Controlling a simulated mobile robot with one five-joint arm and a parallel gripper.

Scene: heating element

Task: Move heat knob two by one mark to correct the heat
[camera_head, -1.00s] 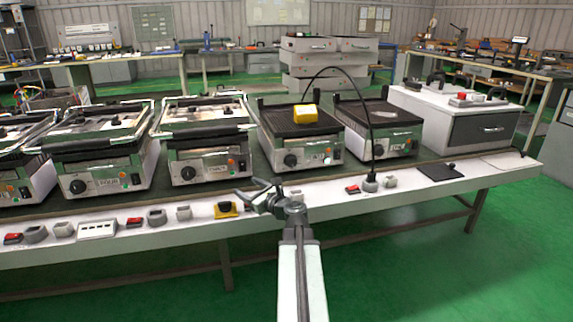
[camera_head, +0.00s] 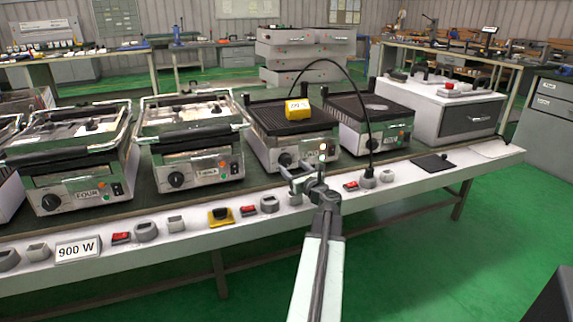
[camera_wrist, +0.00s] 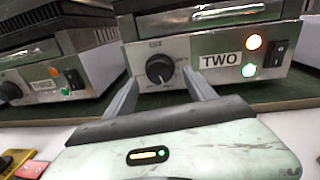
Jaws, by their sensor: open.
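The heater labelled TWO (camera_wrist: 205,42) fills much of the wrist view. Its round black heat knob (camera_wrist: 159,69) is on the left of the front panel, with a light pointer line on its face. The label, two lit lamps, orange-white above green, and a black switch are to its right. In the head view the heater (camera_head: 268,150) stands on the bench. My gripper (camera_wrist: 160,88) is open, its fingers spread left and right of the knob and a little short of or beside it; contact cannot be told. In the head view my gripper (camera_head: 289,172) is before the knob (camera_head: 285,159).
A yellow block (camera_head: 297,109) rests on heater two. Another heater (camera_head: 205,165) is at its left, and one (camera_head: 385,137) at its right. A black cable (camera_head: 369,120) arches down to the bench edge. Small switches and a 900 W sign (camera_head: 77,249) line the front edge.

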